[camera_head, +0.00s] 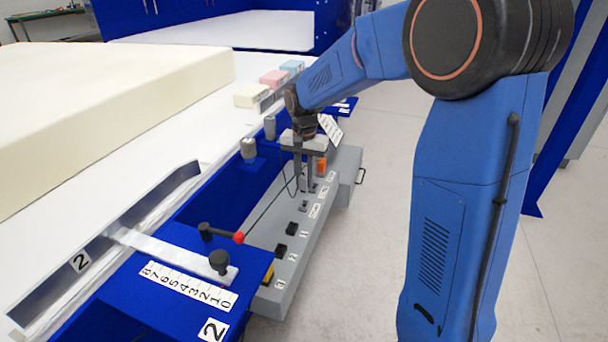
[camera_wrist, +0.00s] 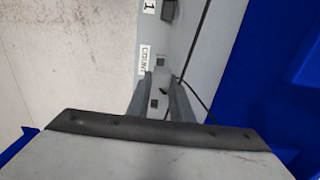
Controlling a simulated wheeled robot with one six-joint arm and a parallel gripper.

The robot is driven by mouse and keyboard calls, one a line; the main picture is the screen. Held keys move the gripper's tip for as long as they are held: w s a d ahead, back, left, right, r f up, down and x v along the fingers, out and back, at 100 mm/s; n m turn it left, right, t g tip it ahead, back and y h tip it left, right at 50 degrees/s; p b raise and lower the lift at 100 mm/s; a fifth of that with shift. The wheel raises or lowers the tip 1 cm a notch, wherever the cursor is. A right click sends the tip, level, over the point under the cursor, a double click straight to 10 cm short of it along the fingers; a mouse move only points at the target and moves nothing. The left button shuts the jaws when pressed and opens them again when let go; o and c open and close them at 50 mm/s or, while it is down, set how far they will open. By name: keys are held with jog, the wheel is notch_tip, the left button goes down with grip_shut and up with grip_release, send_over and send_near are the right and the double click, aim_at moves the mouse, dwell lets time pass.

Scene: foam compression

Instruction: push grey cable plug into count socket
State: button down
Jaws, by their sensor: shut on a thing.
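My gripper (camera_head: 307,188) points down over the grey control box (camera_head: 345,165) and is shut on the grey cable plug. In the wrist view, the gripper's two fingers (camera_wrist: 160,82) stand on either side of the grey plug (camera_wrist: 160,90), which is hard to tell from the grey box behind it. The count socket (camera_wrist: 162,61), a small dark square beside the COUNT label (camera_wrist: 145,60), shows just beyond the fingertips. In the head view this socket (camera_head: 303,206) is just in front of the gripper. I cannot tell whether the plug touches it.
A thin dark cable (camera_wrist: 199,35) runs beside the fingers. Black plugs (camera_head: 292,228) sit along the box. A red-tipped lever (camera_head: 238,237) and a scale plate (camera_head: 188,287) are nearer. A large cream foam block (camera_head: 110,100) lies at left; small coloured blocks (camera_head: 273,78) are behind.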

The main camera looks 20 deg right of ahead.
aim_at(304, 189)
jog(key=shift+f, duration=2.3)
jog(key=shift+f, duration=1.15)
jog(key=c, duration=1.5)
grip_release()
jog(key=shift+r, duration=0.1)
jog(key=shift+r, duration=2.9)
jog(key=shift+r, duration=0.1)
